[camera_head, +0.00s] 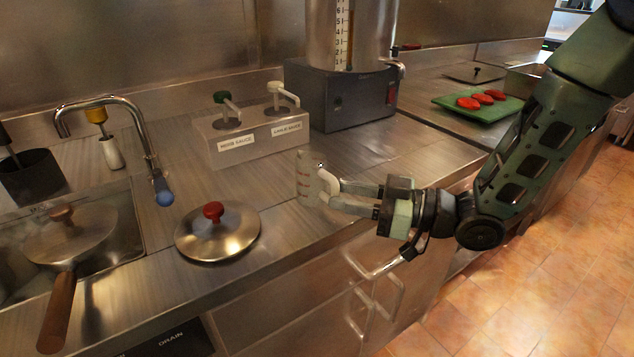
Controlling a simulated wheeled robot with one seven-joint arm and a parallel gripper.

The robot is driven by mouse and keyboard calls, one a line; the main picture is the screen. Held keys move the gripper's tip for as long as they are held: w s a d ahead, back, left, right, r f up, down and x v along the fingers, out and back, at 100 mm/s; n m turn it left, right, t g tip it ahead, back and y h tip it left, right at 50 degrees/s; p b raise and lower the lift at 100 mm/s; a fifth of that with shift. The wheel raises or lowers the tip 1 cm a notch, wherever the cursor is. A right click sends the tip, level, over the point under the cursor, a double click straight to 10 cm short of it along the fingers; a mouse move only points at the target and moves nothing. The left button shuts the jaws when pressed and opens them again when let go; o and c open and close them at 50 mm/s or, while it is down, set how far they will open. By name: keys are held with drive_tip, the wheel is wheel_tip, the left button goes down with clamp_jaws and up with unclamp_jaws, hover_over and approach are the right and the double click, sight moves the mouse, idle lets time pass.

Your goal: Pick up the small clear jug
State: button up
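The small clear jug (307,181) stands upright on the steel counter near its front edge, with red measuring marks on its side. My gripper (327,190) reaches in from the right, roughly level, with its pale fingertips right at the jug's right side. There is a gap between the two fingers. The tips overlap the jug's right edge, so I cannot tell whether they grip it or only stand beside it.
A steel lid with a red knob (216,236) lies left of the jug. Behind are a sauce dispenser box (247,138) and a dark grey machine (341,97). A sink with tap (139,122) and lidded pan (68,236) is at left. A green board (484,109) holds red slices.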

sight(319, 185)
drive_tip(key=shift+x, duration=1.2)
clamp_jaws()
drive_tip(key=shift+r, duration=0.1)
